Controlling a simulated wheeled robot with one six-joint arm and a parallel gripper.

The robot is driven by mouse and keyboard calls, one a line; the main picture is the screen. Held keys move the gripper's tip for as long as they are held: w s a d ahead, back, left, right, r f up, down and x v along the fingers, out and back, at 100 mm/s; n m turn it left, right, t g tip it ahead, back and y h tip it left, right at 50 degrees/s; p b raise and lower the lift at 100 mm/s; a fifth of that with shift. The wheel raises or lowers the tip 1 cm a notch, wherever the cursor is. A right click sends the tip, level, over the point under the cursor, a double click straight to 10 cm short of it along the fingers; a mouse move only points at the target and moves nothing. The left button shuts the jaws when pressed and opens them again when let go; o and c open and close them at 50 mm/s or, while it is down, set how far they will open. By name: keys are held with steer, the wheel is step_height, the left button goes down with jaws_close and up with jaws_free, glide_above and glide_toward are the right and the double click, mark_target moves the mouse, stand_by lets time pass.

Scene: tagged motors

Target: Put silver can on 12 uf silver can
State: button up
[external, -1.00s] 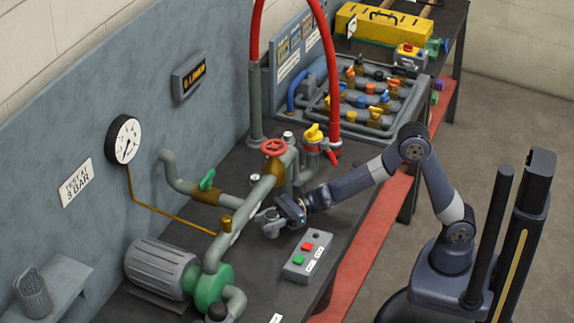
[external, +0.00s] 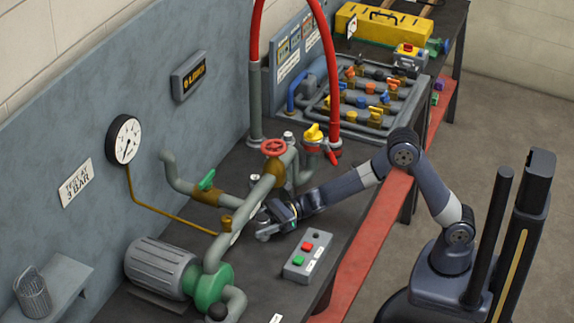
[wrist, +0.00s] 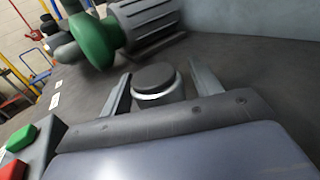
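In the wrist view a short can (wrist: 157,82) with a dark flat top and a silver rim stands between the two fingers of my gripper (wrist: 160,88). A gap shows on each side of it, so the fingers look open around it. No label is readable on it. In the external view my gripper (external: 272,226) is low over the bench, beside the grey-green pipe and behind the button box. The can is not clear there. A small silver-topped cylinder (external: 288,137) stands behind the red valve wheel; I cannot tell if it is one of the cans.
A button box (external: 309,256) with red and green buttons is close in front of my gripper. A finned grey motor (external: 160,267) with a green end is at the left. A red valve wheel (external: 274,147) and pipes rise behind. The bench's front strip is clear.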

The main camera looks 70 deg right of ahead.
steer(key=shift+r, duration=0.1)
steer(key=shift+r, duration=0.15)
steer(key=v, duration=1)
steer(key=shift+s+d, duration=0.2)
steer(key=shift+d, duration=0.15)
steer(key=shift+o, duration=0.5)
steer(key=shift+s+d, duration=0.4)
steer(key=shift+d, duration=0.1)
steer(key=shift+p, duration=0.3)
